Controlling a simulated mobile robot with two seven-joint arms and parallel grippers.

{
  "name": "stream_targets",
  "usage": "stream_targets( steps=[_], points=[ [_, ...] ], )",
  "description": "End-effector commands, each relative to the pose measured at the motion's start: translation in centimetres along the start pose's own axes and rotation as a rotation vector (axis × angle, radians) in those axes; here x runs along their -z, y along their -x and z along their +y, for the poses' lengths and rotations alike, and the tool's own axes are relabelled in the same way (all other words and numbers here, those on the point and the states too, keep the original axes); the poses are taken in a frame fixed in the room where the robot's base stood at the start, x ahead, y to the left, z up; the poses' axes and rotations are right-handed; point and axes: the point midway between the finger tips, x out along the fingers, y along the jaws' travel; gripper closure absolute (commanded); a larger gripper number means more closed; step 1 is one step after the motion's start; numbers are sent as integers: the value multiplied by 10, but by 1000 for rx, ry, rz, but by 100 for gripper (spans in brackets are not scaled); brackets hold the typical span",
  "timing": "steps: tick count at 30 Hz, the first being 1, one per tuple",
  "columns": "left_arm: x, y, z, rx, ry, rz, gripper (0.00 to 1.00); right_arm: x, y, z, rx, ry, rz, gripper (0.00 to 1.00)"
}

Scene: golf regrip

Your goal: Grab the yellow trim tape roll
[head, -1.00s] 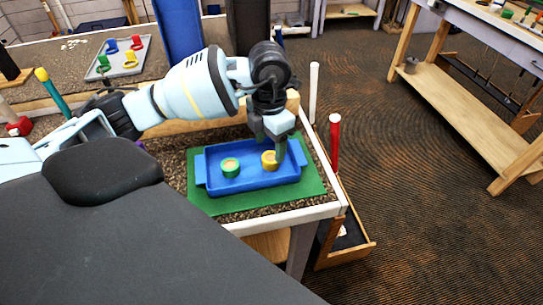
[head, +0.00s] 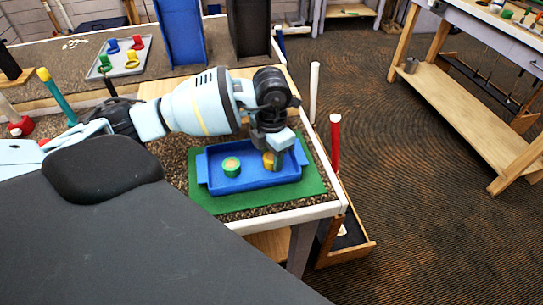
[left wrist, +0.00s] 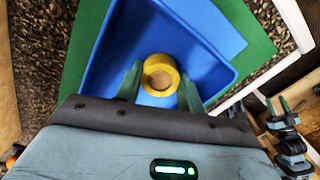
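The yellow trim tape roll (head: 267,161) stands in the right part of a blue tray (head: 215,184), partly hidden by my left gripper (head: 275,160). In the left wrist view the yellow roll (left wrist: 160,74) lies between the two fingers of my left gripper (left wrist: 159,88). These are open, one on each side, with a thin gap to the roll. A green tape roll (head: 231,167) stands in the tray to the left of the yellow one. My right gripper (left wrist: 279,106) shows small at the right edge of the left wrist view, its fingers apart and empty.
The tray sits on a green mat (head: 205,205) near the table's front right corner. A grey tray (head: 120,65) with coloured clamps is at the back left. An open drawer (head: 345,250) is below.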

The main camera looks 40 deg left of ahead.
Motion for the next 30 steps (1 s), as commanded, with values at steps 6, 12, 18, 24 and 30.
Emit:
stream_targets(
  steps=[6, 12, 18, 24, 30],
  points=[
    [0, 0, 0, 0, 0, -1, 85, -7, 3, -1, 1, -2, -13, 54],
    [0, 1, 0, 0, 0, -1, 85, -8, 3, -1, 1, -3, -16, 54],
    [-1, 10, 0, -1, 0, -3, 85, -7, 2, -1, 1, -3, -15, 54],
    [-1, 38, 0, 0, -1, -5, 85, -6, 0, -1, 1, -3, -10, 54],
    [20, 39, -42, 2, -8, -1, 85, -2, -2, -1, 1, -3, -1, 54]
  ],
)
